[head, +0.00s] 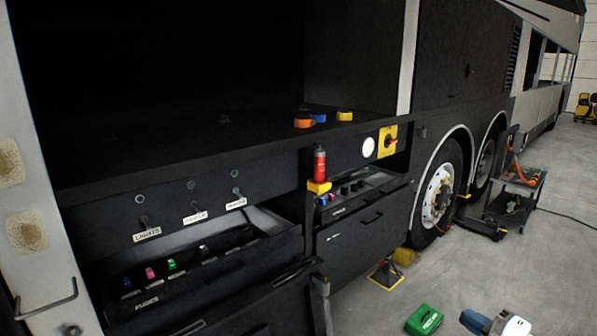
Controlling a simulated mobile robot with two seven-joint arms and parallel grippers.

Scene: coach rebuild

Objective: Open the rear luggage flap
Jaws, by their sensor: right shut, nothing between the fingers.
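The coach fills the left and middle of the head view. I cannot tell for certain which panel is the rear luggage flap. A dark lower panel (270,318) with a bar handle (295,270) sits below the fuse drawer. A pale panel (60,265) at the left edge carries a wire-like pull handle (45,302). A dark side panel (460,60) above the wheels is flush with the body. My right gripper (473,318) appears low at the right, pale with a dark tip, shut and empty, apart from the coach. My left gripper is not in view.
A fuse drawer (150,308) and a second drawer (350,238) stand in the coach's open bay.

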